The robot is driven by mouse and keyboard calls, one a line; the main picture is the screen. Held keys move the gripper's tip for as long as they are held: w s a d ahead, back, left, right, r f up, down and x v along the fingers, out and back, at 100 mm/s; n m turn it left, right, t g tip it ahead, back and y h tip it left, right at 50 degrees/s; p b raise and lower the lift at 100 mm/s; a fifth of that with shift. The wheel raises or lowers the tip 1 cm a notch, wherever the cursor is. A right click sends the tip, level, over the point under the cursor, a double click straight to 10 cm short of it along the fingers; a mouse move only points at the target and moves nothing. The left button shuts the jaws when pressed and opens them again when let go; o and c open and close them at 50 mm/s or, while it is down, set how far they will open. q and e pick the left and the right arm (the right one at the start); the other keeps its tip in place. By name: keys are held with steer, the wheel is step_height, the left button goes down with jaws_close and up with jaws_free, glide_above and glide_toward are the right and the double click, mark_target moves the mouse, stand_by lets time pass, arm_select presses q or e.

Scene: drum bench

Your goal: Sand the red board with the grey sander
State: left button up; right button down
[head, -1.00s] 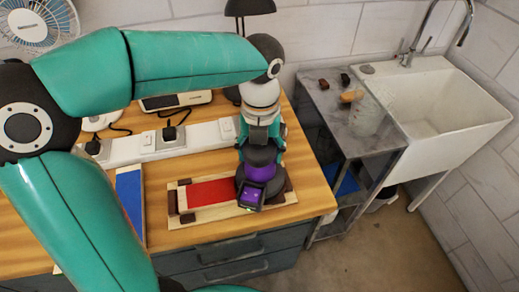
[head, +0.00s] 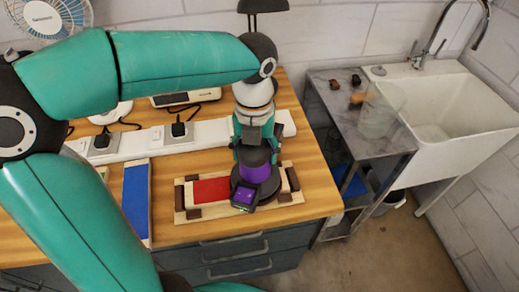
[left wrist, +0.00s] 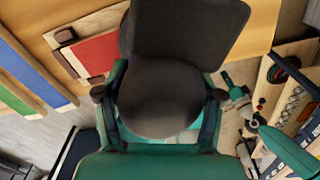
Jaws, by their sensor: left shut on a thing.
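The red board (head: 211,190) lies flat in a pale wooden holder (head: 216,212) with dark brown blocks at its ends, near the bench's front edge. My left gripper (head: 254,138) is shut on the dark grey sander (head: 249,174), which has a purple band and purple front part. The sander is over the right part of the board and hides it. I cannot see the contact beneath. In the left wrist view the sander (left wrist: 165,95) fills the middle, with the red board (left wrist: 98,54) showing to its left. My right gripper is not seen in the head view.
A blue strip (head: 135,200) lies left of the holder. A white power strip (head: 140,145) with plugs runs behind it. A marble side table (head: 345,120) and a white sink (head: 450,105) stand at right, past a gap.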

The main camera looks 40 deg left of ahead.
arm_select(q)
steer(key=shift+s+a, duration=0.45)
steer(key=shift+s, duration=0.1)
steer(key=shift+s+a+r, duration=0.15)
steer(key=shift+s+a, duration=1)
steer(key=shift+s, duration=0.05)
steer(key=shift+s+a, duration=0.2)
steer(key=shift+s, duration=0.05)
steer(key=shift+s+a+f+b, duration=0.15)
steer(key=shift+s+a+b, duration=0.15)
steer(key=shift+s+a, duration=0.3)
steer(key=shift+s+a+f+b, duration=0.1)
steer(key=shift+s+a+b, duration=0.25)
steer(key=shift+s, duration=0.35)
steer(key=shift+s+a, duration=0.1)
steer(key=shift+s+a+r, duration=0.1)
steer(key=shift+s+a, duration=1.05)
steer(key=shift+s, duration=0.25)
steer(key=shift+r, duration=0.1)
